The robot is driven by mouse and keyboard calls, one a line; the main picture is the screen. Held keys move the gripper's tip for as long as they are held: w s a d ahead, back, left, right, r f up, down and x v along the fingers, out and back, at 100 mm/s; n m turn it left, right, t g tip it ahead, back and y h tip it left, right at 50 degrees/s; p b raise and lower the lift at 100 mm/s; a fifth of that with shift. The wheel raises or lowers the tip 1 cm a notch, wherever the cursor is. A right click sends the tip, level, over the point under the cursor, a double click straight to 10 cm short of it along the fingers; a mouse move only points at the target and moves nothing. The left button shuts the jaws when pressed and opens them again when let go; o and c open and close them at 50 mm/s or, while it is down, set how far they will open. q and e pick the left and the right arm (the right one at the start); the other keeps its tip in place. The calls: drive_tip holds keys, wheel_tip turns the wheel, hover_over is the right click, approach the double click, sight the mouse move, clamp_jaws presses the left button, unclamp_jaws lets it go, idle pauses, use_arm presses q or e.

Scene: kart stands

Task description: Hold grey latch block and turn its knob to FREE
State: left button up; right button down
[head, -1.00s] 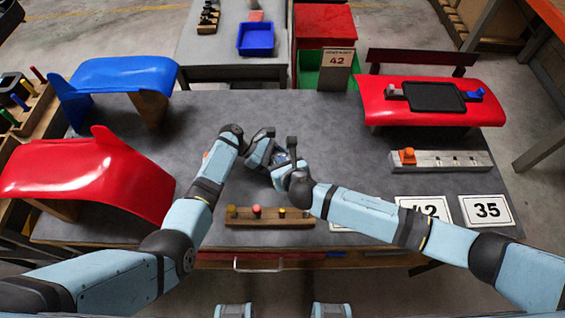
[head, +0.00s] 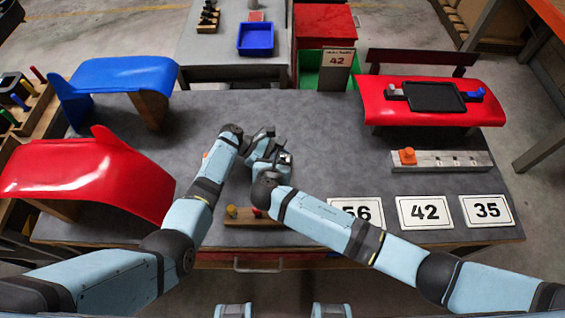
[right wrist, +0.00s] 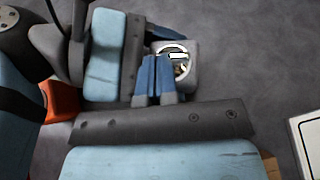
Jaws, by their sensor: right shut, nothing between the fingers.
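The grey latch block (right wrist: 191,72) is near the middle of the table. The right wrist view shows a round dial with a pale bar-shaped knob (right wrist: 178,56) on its upper face. In the head view the block (head: 285,158) is a small patch beside my grippers. My right gripper (right wrist: 155,62) is shut and empty, its blue fingertips over the left edge of the block by the dial. My left gripper (head: 262,136) is against the block's left side; its fingers are mostly hidden, so its grip is unclear. The dial's lettering is not readable.
A wooden strip with coloured knobs (head: 238,216) lies in front, partly under my right arm. Number cards (head: 424,211) and a grey rail with an orange knob (head: 440,161) lie at right. Red (head: 75,170) and blue (head: 125,73) panels stand at left.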

use_arm(q)
drive_tip(key=shift+s+f, duration=0.1)
drive_tip(key=shift+s, duration=0.1)
use_arm(e)
drive_tip(key=shift+w+m+h, duration=0.25)
drive_tip(key=shift+m+h, duration=0.15)
use_arm(q)
drive_tip(key=shift+o, duration=0.4)
drive_tip(key=shift+d, duration=0.1)
use_arm(e)
drive_tip(key=shift+d, duration=0.15)
